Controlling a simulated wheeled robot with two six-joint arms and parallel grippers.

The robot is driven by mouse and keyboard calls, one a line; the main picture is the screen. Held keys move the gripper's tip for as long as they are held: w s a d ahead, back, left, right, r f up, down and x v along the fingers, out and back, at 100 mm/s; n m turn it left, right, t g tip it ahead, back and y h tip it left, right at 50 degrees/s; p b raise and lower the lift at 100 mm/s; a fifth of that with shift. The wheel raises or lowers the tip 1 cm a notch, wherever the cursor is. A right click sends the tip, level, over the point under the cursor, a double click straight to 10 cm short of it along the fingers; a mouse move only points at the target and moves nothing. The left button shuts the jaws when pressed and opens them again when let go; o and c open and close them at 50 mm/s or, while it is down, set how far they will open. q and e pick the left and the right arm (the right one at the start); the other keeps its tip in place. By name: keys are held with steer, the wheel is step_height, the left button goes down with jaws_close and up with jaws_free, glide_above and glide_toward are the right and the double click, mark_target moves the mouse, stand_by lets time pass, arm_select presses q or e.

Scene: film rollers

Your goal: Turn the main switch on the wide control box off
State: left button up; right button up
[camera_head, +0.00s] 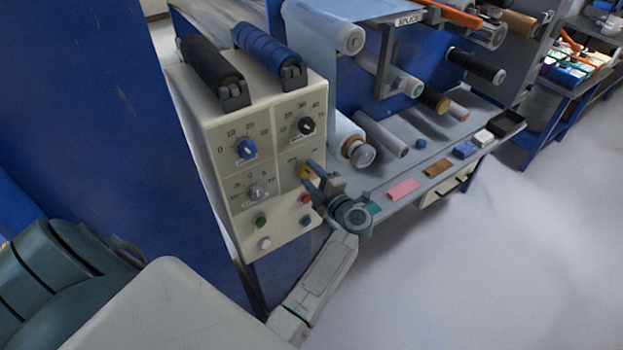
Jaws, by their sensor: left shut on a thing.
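The wide control box (216,183) is cream coloured and stands left of centre in the head view. My right gripper is not in view.
The box front also carries a blue knob (246,148), a black knob (306,125), a grey knob (255,193) and several buttons. Black and blue rollers (268,50) lie on top. A shelf with coloured blocks (404,189) and film rollers stands to the right. Floor at right is clear.

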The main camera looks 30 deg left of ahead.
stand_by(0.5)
arm_select(q)
steer(key=o, duration=1)
steer(key=shift+d, duration=0.1)
